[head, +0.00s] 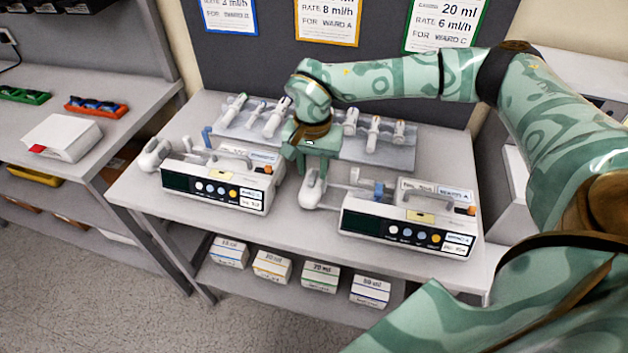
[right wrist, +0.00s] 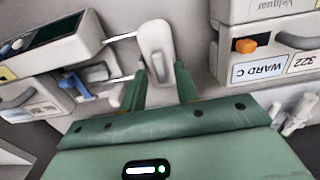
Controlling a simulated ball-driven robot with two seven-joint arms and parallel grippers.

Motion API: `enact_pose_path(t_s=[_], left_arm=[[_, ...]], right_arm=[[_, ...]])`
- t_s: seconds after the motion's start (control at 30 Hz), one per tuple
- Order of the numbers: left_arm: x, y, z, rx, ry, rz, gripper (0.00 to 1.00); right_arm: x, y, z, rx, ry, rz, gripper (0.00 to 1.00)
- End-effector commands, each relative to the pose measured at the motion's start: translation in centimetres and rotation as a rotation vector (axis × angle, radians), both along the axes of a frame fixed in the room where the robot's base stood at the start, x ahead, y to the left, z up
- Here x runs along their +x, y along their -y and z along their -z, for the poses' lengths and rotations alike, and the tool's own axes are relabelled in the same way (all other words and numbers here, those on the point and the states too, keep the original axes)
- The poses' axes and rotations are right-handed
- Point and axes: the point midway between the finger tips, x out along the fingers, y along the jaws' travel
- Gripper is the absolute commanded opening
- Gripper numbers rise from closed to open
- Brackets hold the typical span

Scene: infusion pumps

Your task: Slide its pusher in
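The right infusion pump (head: 400,228) stands on the table, with a blue clamp (head: 379,189) on top. Its white pusher (head: 312,190) stands out to the left on metal rods, with a gap to the pump body. My right gripper (head: 307,160) is just behind and above this pusher. In the right wrist view, the fingers (right wrist: 160,82) are apart, one on each side of the pusher's end (right wrist: 156,48). Whether either finger touches it I cannot tell. The pump body with the blue clamp (right wrist: 72,85) is at the left there. My left gripper is not in view.
The left pump (head: 215,190), labelled WARD C (right wrist: 258,73), stands close to the gripper. A tray (head: 375,155) of several syringes lies behind. Labelled boxes (head: 320,277) sit on the lower shelf. A side bench (head: 55,100) is at the left.

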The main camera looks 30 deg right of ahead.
Motion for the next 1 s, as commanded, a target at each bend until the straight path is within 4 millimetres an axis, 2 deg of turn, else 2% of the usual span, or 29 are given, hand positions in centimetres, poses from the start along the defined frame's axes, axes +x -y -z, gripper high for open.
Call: enact_pose_path(t_s=[1.0], left_arm=[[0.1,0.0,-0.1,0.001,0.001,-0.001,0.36]], right_arm=[[0.0,0.0,1.2,0.000,0.000,0.000,0.31]])
